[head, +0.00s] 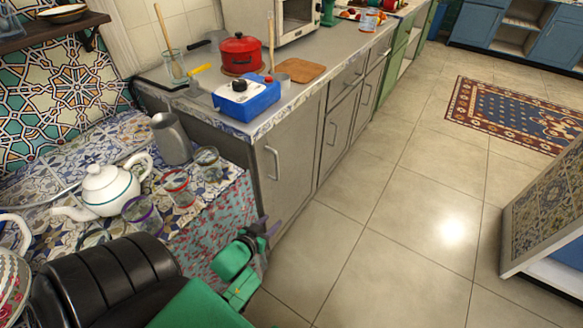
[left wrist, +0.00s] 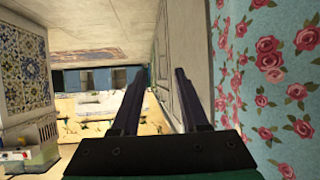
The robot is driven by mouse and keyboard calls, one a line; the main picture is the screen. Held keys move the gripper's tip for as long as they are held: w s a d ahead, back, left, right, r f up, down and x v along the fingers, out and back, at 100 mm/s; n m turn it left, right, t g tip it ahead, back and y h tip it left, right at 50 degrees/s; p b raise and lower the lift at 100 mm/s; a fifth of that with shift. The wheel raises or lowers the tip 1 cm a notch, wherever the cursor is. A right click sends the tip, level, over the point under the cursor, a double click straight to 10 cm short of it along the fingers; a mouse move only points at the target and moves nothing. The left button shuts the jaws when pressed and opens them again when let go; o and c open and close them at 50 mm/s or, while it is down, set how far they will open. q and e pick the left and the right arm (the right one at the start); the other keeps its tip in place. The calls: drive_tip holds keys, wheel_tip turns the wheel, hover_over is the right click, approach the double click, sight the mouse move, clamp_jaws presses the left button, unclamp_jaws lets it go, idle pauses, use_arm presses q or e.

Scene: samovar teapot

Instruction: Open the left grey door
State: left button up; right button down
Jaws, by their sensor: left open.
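The left grey door (head: 296,155) is on the lower cabinet nearest me in the head view and looks shut. Its pale upright handle (head: 272,163) is near the door's left edge. My left gripper (head: 268,229) is low in front of the cabinet, below the handle and apart from it. In the left wrist view its two dark fingers (left wrist: 158,72) are spread with nothing between them. A grey door front (left wrist: 168,75) shows there at a steep slant, partly behind the right finger. My right gripper is in neither view.
A table with a floral cloth (head: 215,222) stands left of the gripper, bearing a white teapot (head: 105,188), glasses and a grey jug (head: 170,140). The cloth (left wrist: 275,75) is close on the right in the left wrist view. Tiled floor (head: 400,220) is clear before the cabinets.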

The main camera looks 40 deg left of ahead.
use_arm(q)
drive_tip(key=w+a+r+t+y+b, duration=0.1)
drive_tip(key=w+a+r+t+b, duration=0.2)
drive_tip(key=r+b, duration=0.4)
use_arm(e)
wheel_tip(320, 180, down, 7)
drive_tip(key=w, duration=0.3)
use_arm(q)
drive_tip(key=t+y, duration=0.1)
drive_tip(key=t, duration=0.1)
approach(277, 162)
drive_tip(key=shift+n, duration=0.3)
drive_tip(key=x, duration=0.4)
drive_tip(key=b+x, duration=0.1)
drive_tip(key=x, duration=0.4)
drive_tip(key=b+x, duration=0.1)
drive_tip(key=x, duration=0.3)
drive_tip(key=shift+w+a+f, duration=0.2)
drive_tip(key=shift+a+f, duration=0.05)
drive_tip(key=shift+f, duration=0.1)
clamp_jaws()
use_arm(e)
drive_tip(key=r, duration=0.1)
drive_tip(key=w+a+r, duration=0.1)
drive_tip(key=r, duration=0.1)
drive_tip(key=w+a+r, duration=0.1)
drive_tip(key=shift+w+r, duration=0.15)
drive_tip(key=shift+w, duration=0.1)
